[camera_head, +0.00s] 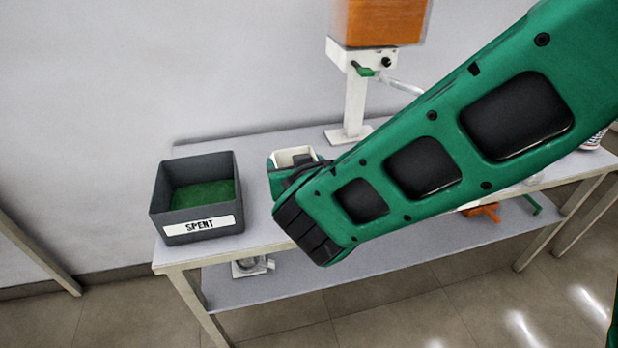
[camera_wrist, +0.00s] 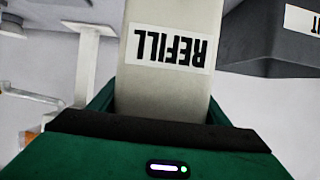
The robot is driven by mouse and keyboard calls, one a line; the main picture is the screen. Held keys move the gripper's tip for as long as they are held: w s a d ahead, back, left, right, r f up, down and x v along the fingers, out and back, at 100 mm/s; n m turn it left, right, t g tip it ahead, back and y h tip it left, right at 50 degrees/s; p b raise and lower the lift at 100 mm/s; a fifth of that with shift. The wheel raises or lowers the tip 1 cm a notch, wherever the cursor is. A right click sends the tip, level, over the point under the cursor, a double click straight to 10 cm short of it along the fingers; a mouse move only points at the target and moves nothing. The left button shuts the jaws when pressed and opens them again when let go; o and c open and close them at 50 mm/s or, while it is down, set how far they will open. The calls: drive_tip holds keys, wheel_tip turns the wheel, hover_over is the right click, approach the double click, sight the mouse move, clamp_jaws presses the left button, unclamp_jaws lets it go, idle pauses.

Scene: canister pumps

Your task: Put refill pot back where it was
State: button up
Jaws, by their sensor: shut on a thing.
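The refill pot is a cream, open-topped pot (camera_head: 292,154), seen between the grey bin and the white stand in the head view. In the wrist view the refill pot (camera_wrist: 165,85) fills the middle, its REFILL label upside down. My gripper (camera_wrist: 160,112) is shut on the pot, with a green finger on each side of it. In the head view my green arm hides much of the gripper and the pot's lower part, so I cannot tell whether the pot touches the table.
Behind the pot stands a white pump stand (camera_head: 354,105) with an orange canister (camera_head: 385,22). Orange and green items (camera_head: 482,211) sit on the lower shelf.

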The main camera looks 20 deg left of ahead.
drive_tip(key=w+d+f, duration=0.1)
drive_tip(key=w+f, duration=0.5)
drive_tip(key=f, duration=0.1)
drive_tip(key=shift+w+d+f, duration=0.15)
drive_tip(key=shift+f, duration=0.2)
drive_tip(key=shift+f, duration=0.1)
drive_tip(key=o, duration=1.5)
drive_tip(key=shift+c, duration=0.2)
drive_tip(key=v, duration=1.2)
